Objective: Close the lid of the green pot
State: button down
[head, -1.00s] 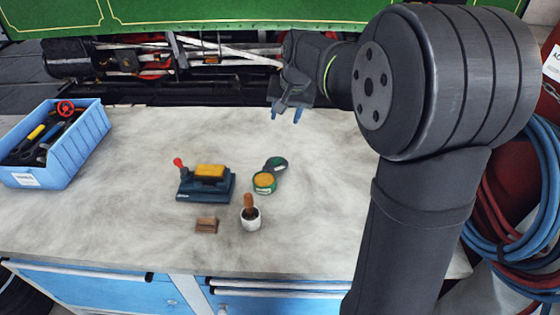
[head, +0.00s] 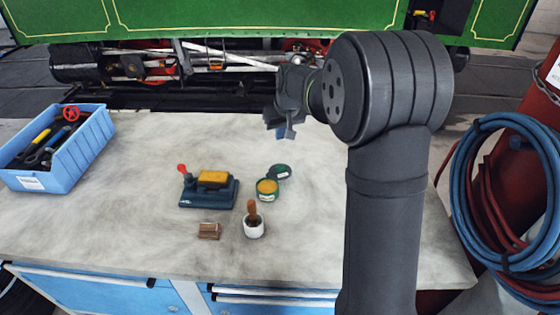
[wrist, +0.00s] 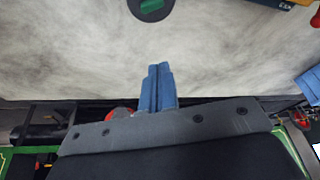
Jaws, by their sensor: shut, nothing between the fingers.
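The green pot (head: 267,190) stands on the workbench, with yellow-orange contents showing in its open top. Its dark lid (head: 281,171) with a green marking is at the pot's far right side, swung open; whether a hinge joins them is too small to tell. In the wrist view the lid (wrist: 151,6) shows at the top edge, cut off by the frame. My gripper (head: 280,134) is above the far part of the bench, behind the pot and lid and apart from them. In the wrist view its blue fingers (wrist: 157,70) are together and empty.
A dark blue device with a yellow block (head: 208,188) stands left of the pot. A white cup with a wooden handle (head: 254,228) and a small brown block (head: 209,231) are in front. A blue tool crate (head: 78,153) is far left. The bench right of the pot is clear.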

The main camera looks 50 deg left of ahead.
aim_at(279, 170)
jog(key=shift+n, duration=0.4)
jog(key=x, duration=1.1)
jog(key=shift+w+a+f, duration=0.1)
jog(key=shift+a, duration=0.1)
jog(key=shift+s+d, duration=0.15)
jog(key=shift+d, duration=0.4)
jog(key=shift+s+d, duration=0.15)
jog(key=shift+d, duration=0.4)
jog(key=shift+s+d, duration=0.1)
jog(key=shift+d, duration=0.2)
jog(key=shift+s+d, duration=0.15)
jog(key=shift+d, duration=0.3)
